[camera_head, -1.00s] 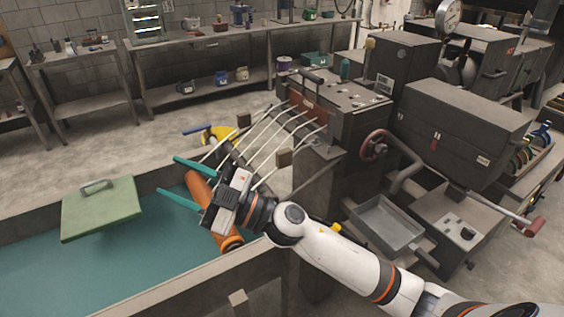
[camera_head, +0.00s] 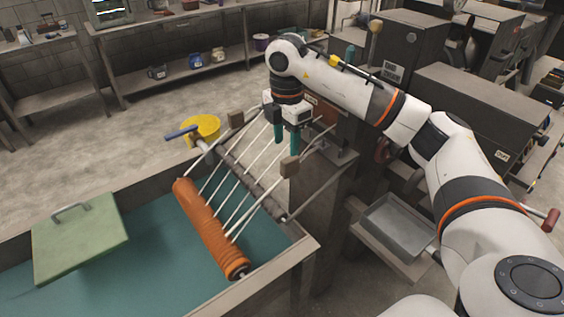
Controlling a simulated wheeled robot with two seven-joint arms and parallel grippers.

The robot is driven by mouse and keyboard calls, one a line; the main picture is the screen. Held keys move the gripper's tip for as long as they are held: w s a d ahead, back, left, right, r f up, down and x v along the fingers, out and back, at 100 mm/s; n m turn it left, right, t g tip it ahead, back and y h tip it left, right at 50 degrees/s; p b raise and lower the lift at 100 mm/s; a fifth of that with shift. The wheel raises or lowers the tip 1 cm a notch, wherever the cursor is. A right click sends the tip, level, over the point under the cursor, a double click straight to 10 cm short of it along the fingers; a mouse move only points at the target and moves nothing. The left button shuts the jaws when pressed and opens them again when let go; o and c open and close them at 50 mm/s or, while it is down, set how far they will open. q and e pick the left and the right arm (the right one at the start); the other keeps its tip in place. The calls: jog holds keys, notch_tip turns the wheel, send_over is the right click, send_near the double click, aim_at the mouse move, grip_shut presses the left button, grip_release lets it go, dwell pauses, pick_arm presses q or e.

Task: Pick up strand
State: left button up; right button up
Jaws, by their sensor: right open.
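Several thin white strands (camera_head: 233,192) run from the machine down to an orange roller (camera_head: 208,228) at the tank. My right gripper (camera_head: 286,146) points down at the machine end of the strands, its two teal fingers apart with nothing seen between them. One finger appears close to a strand, but I cannot tell whether it touches. The gripper body and arm hide the upper ends of some strands and part of the machine front. My left gripper is not in view.
A water-filled tank (camera_head: 150,285) with a green lid (camera_head: 80,240) lies at the left. A grey tray (camera_head: 398,228) sits right of the strands. Dark machines fill the right.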

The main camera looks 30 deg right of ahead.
aim_at(288, 172)
jog(key=f, duration=0.2)
jog(key=s+f+p, duration=0.1)
jog(key=shift+f, duration=0.35)
notch_tip(288, 172, down, 4)
jog(key=shift+r+p, duration=0.25)
jog(key=shift+p, duration=0.9)
notch_tip(288, 172, down, 2)
jog(key=shift+f, duration=0.1)
jog(key=shift+w+f, duration=0.1)
jog(key=shift+f, duration=0.1)
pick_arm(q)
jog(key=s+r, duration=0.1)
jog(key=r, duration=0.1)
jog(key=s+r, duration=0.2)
pick_arm(e)
grip_shut()
